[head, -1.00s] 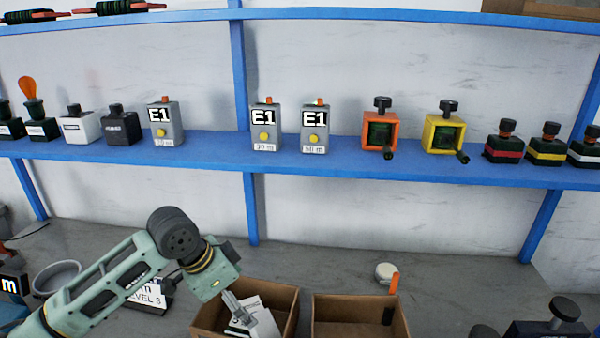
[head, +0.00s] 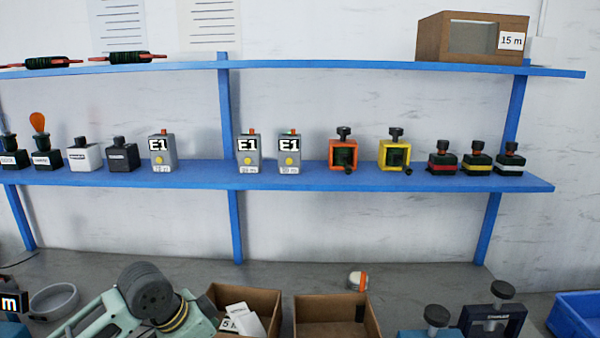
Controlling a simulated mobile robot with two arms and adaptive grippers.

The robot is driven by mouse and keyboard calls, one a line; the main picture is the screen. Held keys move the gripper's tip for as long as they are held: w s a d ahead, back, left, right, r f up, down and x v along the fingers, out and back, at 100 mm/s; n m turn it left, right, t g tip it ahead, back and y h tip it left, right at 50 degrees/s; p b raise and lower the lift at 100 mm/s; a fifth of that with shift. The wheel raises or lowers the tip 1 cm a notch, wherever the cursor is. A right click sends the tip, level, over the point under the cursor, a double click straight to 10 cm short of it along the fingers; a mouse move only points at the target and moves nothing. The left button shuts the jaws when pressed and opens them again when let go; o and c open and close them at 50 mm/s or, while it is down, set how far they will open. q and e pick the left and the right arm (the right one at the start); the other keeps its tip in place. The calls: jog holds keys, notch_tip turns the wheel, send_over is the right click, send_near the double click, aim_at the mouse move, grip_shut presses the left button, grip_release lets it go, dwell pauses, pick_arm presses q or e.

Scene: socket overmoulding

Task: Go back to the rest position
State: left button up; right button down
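My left arm comes in from the lower left in the head view. Its wrist is at the bottom edge, in front of the left cardboard box (head: 270,301). The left gripper's fingers are below the frame, so I cannot see whether they are open or shut. My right arm and gripper are not in view. The left box holds white papers or cards (head: 242,320). The right cardboard box (head: 318,303) stands beside it, and its visible inside looks empty.
A blue shelf (head: 330,178) carries grey E1 boxes (head: 249,153) and other devices. A wooden 15 m box (head: 440,38) sits on the upper shelf.

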pick_arm(q)
jog(key=s+d+f+n, duration=0.1)
jog(key=s+d+f, duration=0.1)
jog(key=s+f, duration=0.1)
jog(key=s+d+f, duration=0.2)
jog(key=s+f, duration=0.2)
jog(key=s, duration=0.1)
jog(key=s+d+f+n, duration=0.1)
jog(key=s+d+f, duration=0.1)
jog(key=s+f, duration=0.2)
jog(key=shift+d+n+t, duration=0.2)
jog(key=shift+n+t, duration=0.1)
jog(key=shift+t, duration=0.1)
jog(key=s+a+f+n+y, duration=0.2)
jog(key=s+a+n, duration=0.1)
jog(key=s+a, duration=0.3)
jog(key=s+a+f+n+y, duration=0.1)
jog(key=s+a+n, duration=0.25)
jog(key=s, duration=0.55)
notch_tip(320, 180, down, 26)
jog(key=g, duration=0.1)
jog(key=s+a+f+g, duration=0.1)
jog(key=s+a+f, duration=0.2)
jog(key=s+f, duration=1.3)
jog(key=shift+s+f+m+g+y, duration=0.3)
jog(key=shift+s+m, duration=0.15)
jog(key=shift+s, duration=0.1)
